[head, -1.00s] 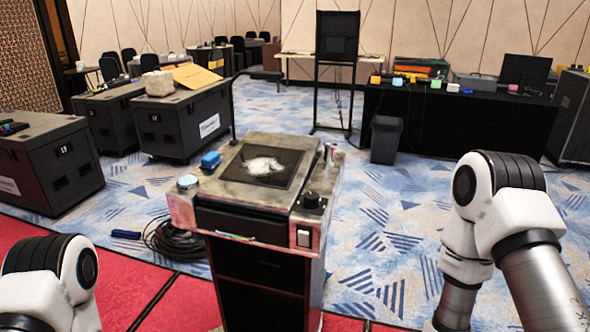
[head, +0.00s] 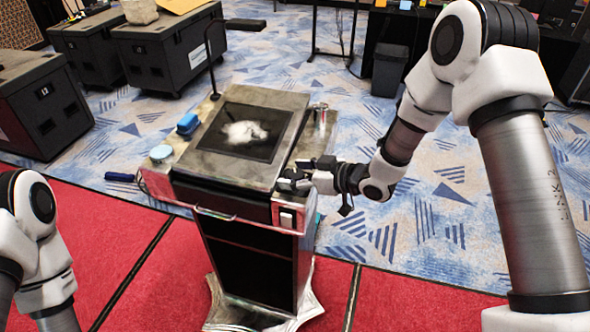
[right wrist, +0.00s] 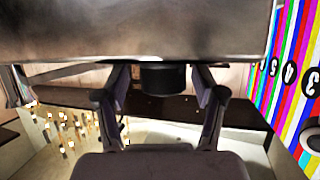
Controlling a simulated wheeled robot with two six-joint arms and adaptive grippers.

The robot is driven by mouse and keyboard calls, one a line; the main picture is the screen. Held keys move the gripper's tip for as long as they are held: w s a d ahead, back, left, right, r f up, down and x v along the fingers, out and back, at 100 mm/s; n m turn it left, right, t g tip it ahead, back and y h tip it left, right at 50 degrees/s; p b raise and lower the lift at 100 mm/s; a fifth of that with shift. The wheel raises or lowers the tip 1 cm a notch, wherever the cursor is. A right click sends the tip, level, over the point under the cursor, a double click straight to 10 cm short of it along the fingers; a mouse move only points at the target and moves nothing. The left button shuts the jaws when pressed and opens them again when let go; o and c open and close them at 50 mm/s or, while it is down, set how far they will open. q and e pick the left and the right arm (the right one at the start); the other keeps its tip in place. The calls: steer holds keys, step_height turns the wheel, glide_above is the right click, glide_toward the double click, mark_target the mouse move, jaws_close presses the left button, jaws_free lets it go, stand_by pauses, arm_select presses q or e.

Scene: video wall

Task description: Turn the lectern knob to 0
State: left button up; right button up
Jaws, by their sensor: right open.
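The lectern (head: 200,163) stands in front of me, with a dark panel on its top. My right gripper (head: 288,182) is at its right front corner, where it covers the knob in the head view. In the right wrist view, the black knob (right wrist: 163,78) sits between the two open fingers of the right gripper (right wrist: 160,95), with a gap visible on each side. The knob's marks and setting cannot be read. My left gripper is out of view; only part of its arm shows.
A slim lamp-like stem (head: 211,75) rises behind. Black cases (head: 160,52) stand back left, and a dark bin (head: 389,69) back right. Carpet surrounds the lectern.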

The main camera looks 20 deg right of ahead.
steer(key=shift+s+r, duration=0.1)
steer(key=shift+s, duration=0.1)
steer(key=shift+c, duration=1.3)
steer(key=c, duration=0.9)
